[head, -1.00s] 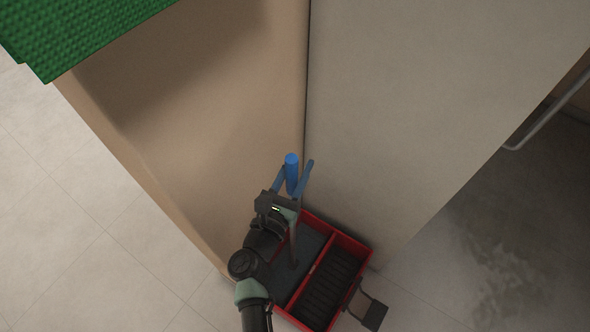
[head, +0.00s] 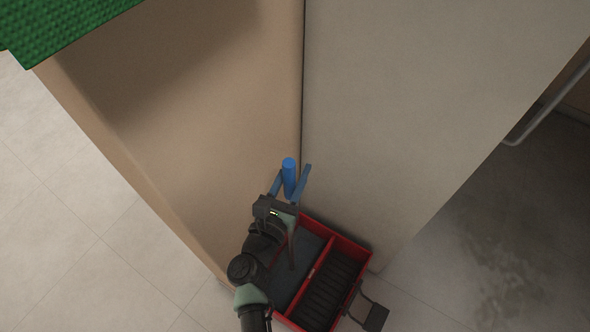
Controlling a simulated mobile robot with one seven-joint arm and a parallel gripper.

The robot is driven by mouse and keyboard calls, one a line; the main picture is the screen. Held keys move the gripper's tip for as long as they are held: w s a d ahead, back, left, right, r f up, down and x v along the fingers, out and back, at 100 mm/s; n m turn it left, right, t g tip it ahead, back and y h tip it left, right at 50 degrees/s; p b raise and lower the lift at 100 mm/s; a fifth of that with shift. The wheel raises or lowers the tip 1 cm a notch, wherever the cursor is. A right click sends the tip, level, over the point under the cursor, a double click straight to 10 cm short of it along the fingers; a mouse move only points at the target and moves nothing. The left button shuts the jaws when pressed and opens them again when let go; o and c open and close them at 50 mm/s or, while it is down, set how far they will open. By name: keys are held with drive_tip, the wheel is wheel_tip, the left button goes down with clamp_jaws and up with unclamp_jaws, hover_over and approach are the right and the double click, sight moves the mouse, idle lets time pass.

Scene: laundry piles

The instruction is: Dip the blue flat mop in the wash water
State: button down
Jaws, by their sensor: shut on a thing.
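A red bucket (head: 357,252) with two compartments stands on the floor at the foot of the walls. Its left compartment holds dark wash water (head: 312,247); its right one has a dark ribbed insert (head: 327,287). My gripper (head: 290,183) is above the left compartment, shut on the blue handle of the flat mop (head: 289,168). The mop's grey pole runs down from the gripper into the left compartment. The mop head is hidden, and I cannot tell how deep it sits.
A beige wall (head: 200,120) and a grey wall (head: 400,110) meet in a corner right behind the bucket. A dark pedal-like part (head: 376,317) sticks out at the bucket's lower right. Tiled floor (head: 60,220) at left is clear. A wet-looking patch (head: 500,260) lies at right.

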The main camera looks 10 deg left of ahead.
drive_tip(key=shift+f+b, duration=0.6)
drive_tip(key=shift+b, duration=0.05)
idle(0.7)
wheel_tip(320, 180, up, 24)
drive_tip(key=p, duration=2.1)
drive_tip(key=shift+f, duration=0.15)
